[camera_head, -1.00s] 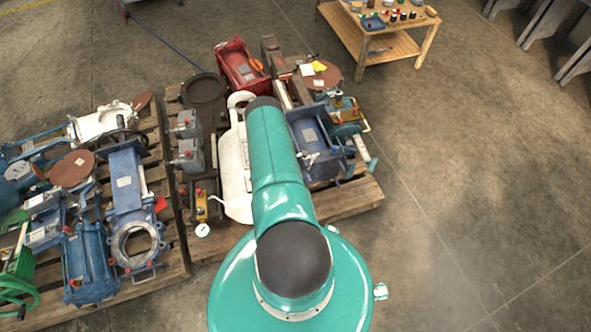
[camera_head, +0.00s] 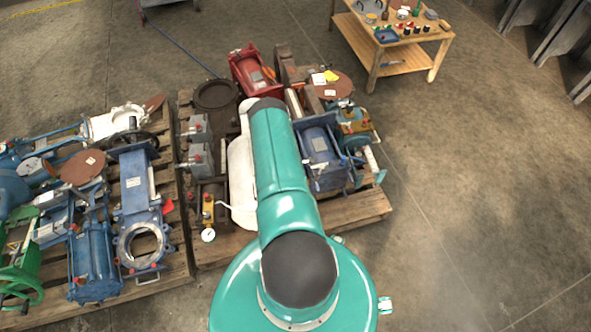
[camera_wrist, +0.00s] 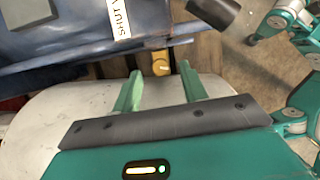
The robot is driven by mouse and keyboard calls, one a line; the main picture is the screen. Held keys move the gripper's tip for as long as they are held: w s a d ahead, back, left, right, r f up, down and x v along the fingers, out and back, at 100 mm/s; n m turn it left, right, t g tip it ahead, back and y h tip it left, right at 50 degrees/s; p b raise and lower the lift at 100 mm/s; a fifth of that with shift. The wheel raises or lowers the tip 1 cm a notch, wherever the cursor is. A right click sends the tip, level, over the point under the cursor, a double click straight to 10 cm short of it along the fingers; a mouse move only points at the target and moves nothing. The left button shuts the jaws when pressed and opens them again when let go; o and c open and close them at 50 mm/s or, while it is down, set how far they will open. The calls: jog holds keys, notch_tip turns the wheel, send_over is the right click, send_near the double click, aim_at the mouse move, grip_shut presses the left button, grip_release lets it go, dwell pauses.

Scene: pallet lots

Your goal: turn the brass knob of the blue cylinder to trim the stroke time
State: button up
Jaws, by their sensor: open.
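In the wrist view, the blue cylinder (camera_wrist: 70,48) fills the upper left, with a white label reading "SHUT". A yellow brass knob (camera_wrist: 161,65) sits at its lower edge. My gripper (camera_wrist: 159,72) is open, with its two green fingers either side of the knob in the picture and nothing held. I cannot tell whether the fingertips are level with the knob or short of it. In the head view, a blue cylinder (camera_head: 322,160) lies on the right pallet just right of my arm. My gripper and the knob are hidden there.
A white casting (camera_head: 241,170) lies left of my arm, and a pale surface (camera_wrist: 50,120) lies beneath my gripper. A red cylinder (camera_head: 248,72) stands behind. The left pallet (camera_head: 177,262) carries more valves. Floor on the right is clear before the wooden table (camera_head: 405,72).

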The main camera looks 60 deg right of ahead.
jog(key=v, duration=1.1)
jog(key=shift+a+r, duration=0.15)
jog(key=shift+r, duration=0.15)
jog(key=shift+w, duration=0.15)
